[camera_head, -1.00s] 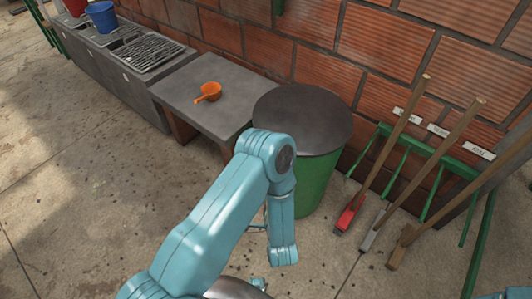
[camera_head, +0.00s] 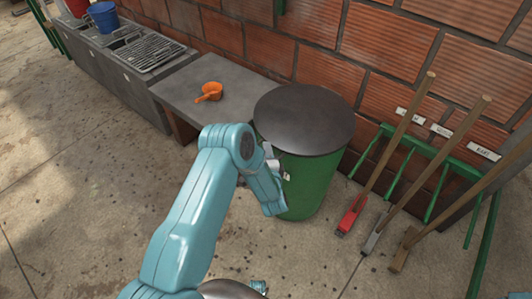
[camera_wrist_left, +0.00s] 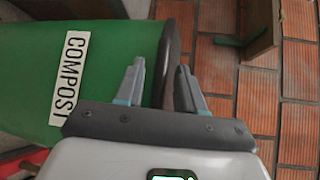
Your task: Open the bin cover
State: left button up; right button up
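A green bin (camera_head: 312,182) stands against the brick wall, with a dark round cover (camera_head: 304,118) lying flat on its top. In the left wrist view the bin (camera_wrist_left: 110,60) appears sideways with a "COMPOST" label, and the cover's edge (camera_wrist_left: 173,55) shows as a dark rim. My left gripper (camera_head: 284,172) is beside the bin's upper side, just below the rim. In the wrist view its two fingers (camera_wrist_left: 160,82) are apart, with the cover's edge lying between or just beyond them; I cannot tell if they touch it.
A grey concrete counter (camera_head: 180,95) with an orange scoop (camera_head: 209,92) stands left of the bin. A green rack (camera_head: 440,155) with long-handled tools, including a red-headed one (camera_head: 351,215), stands to the right.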

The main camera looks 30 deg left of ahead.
pick_arm(q)
jog(key=shift+w+a, duration=0.2)
grip_shut()
